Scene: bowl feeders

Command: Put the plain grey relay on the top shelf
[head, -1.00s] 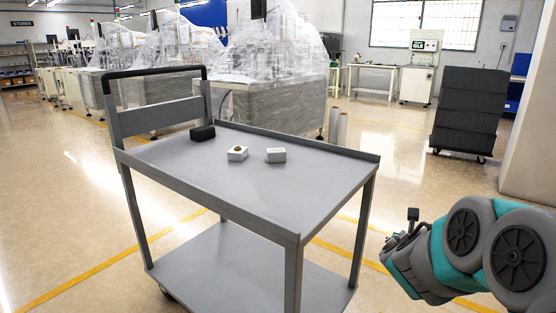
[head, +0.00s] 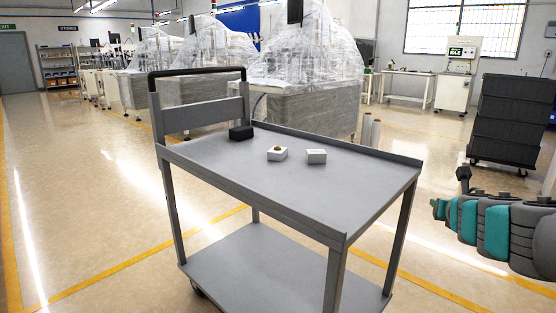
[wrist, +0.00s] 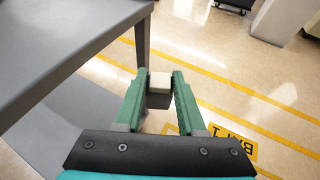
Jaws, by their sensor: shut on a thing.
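My gripper (wrist: 158,98) is shut on a small block (wrist: 160,81) with a pale top face and dark grey side, taken to be the grey relay. In the head view the block (head: 463,173) looks dark, held up at the tip of my arm, right of the cart and apart from it. The cart's top shelf (head: 340,190) is flat grey with a raised rim. In the wrist view the cart's edge (wrist: 75,40) is at left.
The cart's lower shelf (head: 265,265) is empty where visible. The front and right of the top shelf are clear. A stack of dark crates (head: 512,115) on wheels stands behind at right. Wrapped machines (head: 305,80) stand behind the cart. Yellow lines mark the open floor.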

